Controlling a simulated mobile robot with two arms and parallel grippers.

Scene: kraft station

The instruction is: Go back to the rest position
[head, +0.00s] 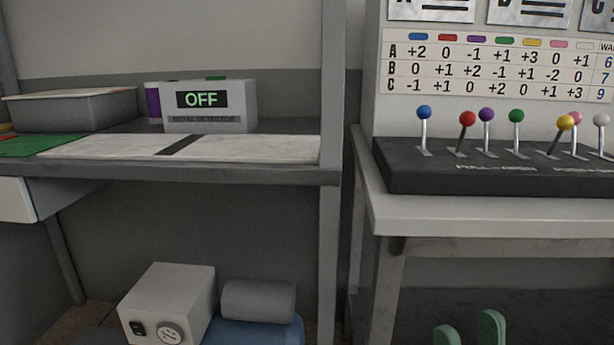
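My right gripper (467,332) shows at the bottom edge, right of centre, as two green fingertips. The fingertips stand apart with nothing visible between them, so it is open. It is low, in front of the space under the white table (480,215). The rest of the gripper is cut off by the picture edge. My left gripper is not in view.
A black lever panel (440,178) with coloured knobs stands on the white table. On the left shelf are a metal detector (211,118) reading OFF, a grey tray (75,112) and a green sheet (40,147). A white box (170,300) and grey cylinder (258,302) are below.

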